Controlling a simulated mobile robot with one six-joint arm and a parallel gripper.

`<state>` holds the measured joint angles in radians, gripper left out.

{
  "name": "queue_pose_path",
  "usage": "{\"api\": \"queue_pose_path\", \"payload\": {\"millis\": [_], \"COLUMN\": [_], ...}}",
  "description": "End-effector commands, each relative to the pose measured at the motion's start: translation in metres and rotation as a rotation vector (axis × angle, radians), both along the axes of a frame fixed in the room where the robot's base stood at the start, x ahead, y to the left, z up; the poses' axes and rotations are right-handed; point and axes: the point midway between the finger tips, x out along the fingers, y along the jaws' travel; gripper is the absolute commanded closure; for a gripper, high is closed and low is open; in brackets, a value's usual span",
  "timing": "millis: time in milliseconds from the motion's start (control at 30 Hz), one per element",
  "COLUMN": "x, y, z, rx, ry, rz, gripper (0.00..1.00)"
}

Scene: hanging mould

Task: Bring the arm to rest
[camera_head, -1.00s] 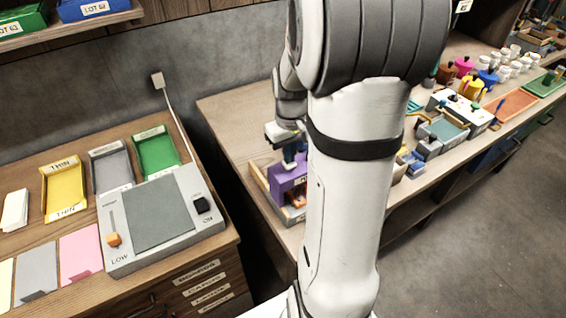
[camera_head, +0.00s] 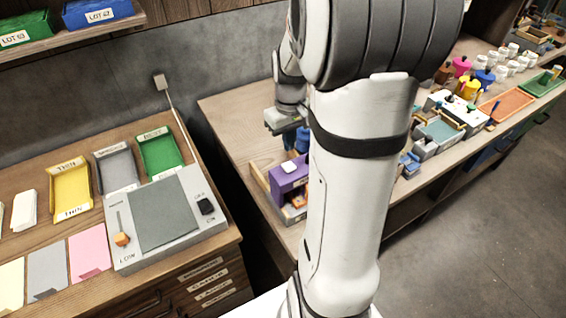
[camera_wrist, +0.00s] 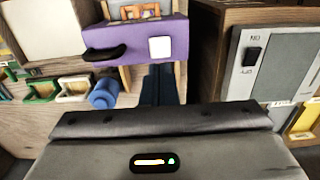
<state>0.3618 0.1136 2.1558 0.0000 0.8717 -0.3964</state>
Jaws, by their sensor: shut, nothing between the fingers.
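My gripper (camera_wrist: 160,84) shows in the wrist view as a grey body across the bottom, with dark fingers held together and nothing between them. In the head view my gripper (camera_head: 303,138) hangs above the far bench, just behind and above a purple box, partly hidden by my own arm. The purple box (camera_head: 287,178) has a white square on its top. In the wrist view the purple box (camera_wrist: 195,38) lies beyond the fingers, with a dark handle-like part and the white square on it. I cannot tell whether the fingers touch anything.
A balance-like device (camera_head: 183,243) with a grey plate and switch stands on the left bench, beside yellow, grey and green trays. A blue cylinder (camera_wrist: 103,93) lies left of the fingers. The right bench carries cups, pots and an orange tray (camera_head: 507,104). Floor at right is clear.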

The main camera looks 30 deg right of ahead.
Motion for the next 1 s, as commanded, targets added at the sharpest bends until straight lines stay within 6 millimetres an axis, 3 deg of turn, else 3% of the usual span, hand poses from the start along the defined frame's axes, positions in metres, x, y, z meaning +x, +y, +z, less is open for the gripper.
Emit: {"api": "queue_pose_path", "payload": {"millis": [467, 667, 800, 1000], "x": [-0.002, -0.024, -0.054, -0.098], "y": [0.005, 0.045, 0.082, 0.120], "z": [0.003, 0.031, 0.051, 0.065], "rx": [-0.003, -0.022, -0.029, -0.018], "ry": [-0.008, -0.079, -0.151, -0.245], "rz": [0.001, 0.000, -0.005, -0.015], "gripper": [1.00, 1.00, 1.00, 1.00]}}
